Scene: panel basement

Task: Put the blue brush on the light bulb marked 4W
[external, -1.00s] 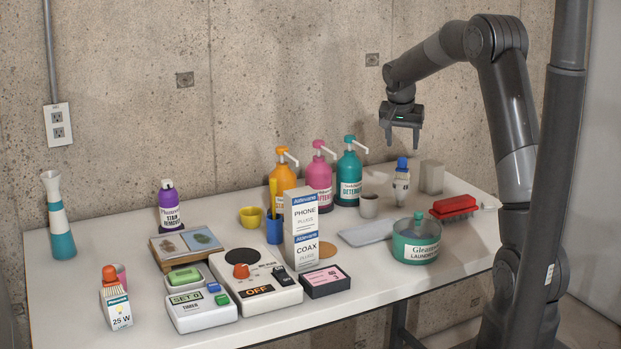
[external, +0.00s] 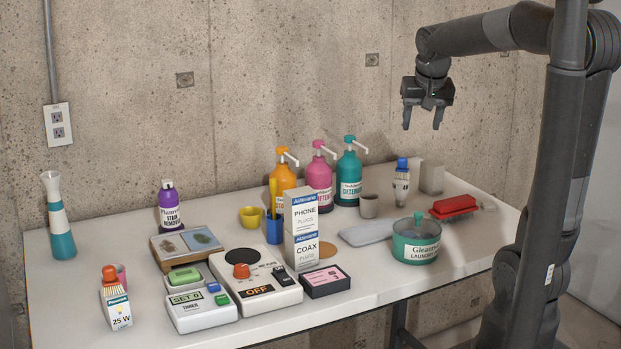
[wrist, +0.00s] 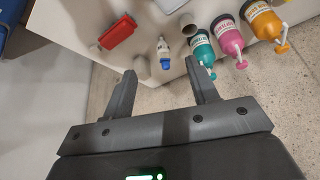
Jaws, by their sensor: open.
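A light bulb box marked 25 W (external: 117,308), with an orange-red top piece, stands at the front left. My gripper (external: 422,126) is open and empty, pointing down, well above and slightly right of the blue-topped item, apart from it.
The concrete wall is behind the table.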

